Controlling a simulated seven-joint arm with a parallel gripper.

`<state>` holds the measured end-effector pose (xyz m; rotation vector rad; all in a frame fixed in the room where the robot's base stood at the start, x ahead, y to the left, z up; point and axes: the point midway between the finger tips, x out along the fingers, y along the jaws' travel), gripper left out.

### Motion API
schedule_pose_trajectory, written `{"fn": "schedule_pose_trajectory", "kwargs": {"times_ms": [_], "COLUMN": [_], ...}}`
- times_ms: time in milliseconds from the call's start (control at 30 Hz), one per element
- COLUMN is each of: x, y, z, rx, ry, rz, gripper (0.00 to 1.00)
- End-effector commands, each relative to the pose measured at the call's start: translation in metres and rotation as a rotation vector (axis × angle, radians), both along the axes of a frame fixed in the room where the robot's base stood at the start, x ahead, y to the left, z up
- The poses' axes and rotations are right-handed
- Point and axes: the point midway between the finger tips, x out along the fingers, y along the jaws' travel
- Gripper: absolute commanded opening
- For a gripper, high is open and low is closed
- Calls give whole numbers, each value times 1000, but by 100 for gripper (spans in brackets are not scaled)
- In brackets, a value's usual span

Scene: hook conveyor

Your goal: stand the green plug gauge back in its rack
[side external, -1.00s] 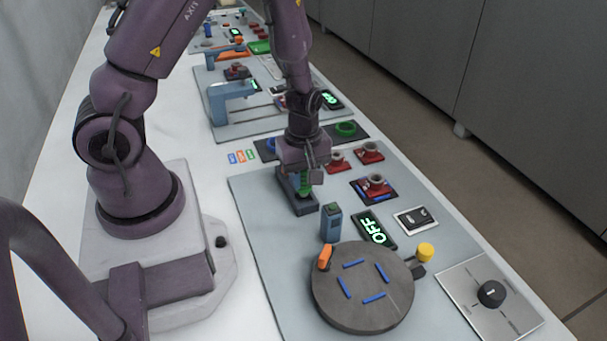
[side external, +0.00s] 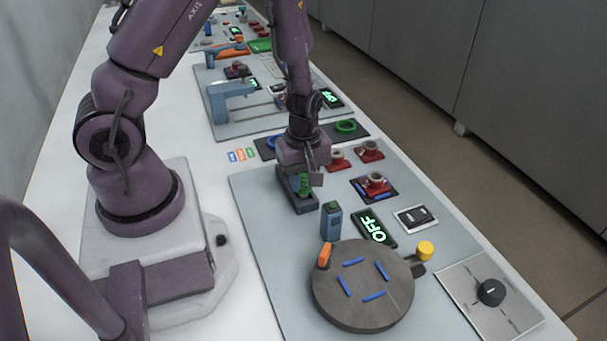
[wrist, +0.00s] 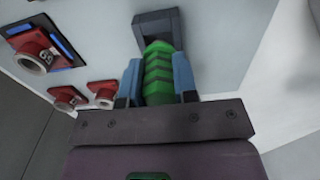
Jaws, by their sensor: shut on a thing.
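The green plug gauge (wrist: 158,75) is ribbed and sits between the two blue fingers of my gripper (wrist: 158,85) in the wrist view. My gripper (side external: 304,184) is shut on it. In the side view the gauge (side external: 304,186) stands about upright at the dark grey rack (side external: 300,206). The rack also shows in the wrist view (wrist: 155,24), just beyond the gauge's far end. The gauge's lower end is hidden, so I cannot tell how deep it sits in the rack.
A blue block with a green top (side external: 331,222) stands close in front of the rack. A grey turntable (side external: 362,310) with blue strips and an orange piece is nearer the camera. Red parts with grey rings (side external: 375,186) stand to the right. A lit OFF display (side external: 376,229) lies between.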

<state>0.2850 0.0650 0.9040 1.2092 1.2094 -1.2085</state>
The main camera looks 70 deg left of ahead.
Motion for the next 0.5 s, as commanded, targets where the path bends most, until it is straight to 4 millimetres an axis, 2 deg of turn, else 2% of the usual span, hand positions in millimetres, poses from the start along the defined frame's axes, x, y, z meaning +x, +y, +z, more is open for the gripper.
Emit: {"fn": "schedule_pose_trajectory", "kwargs": {"times_ms": [500], "x": [0], "y": [0], "z": [-11], "rx": [0], "ry": [0], "rz": [1], "gripper": [3]}}
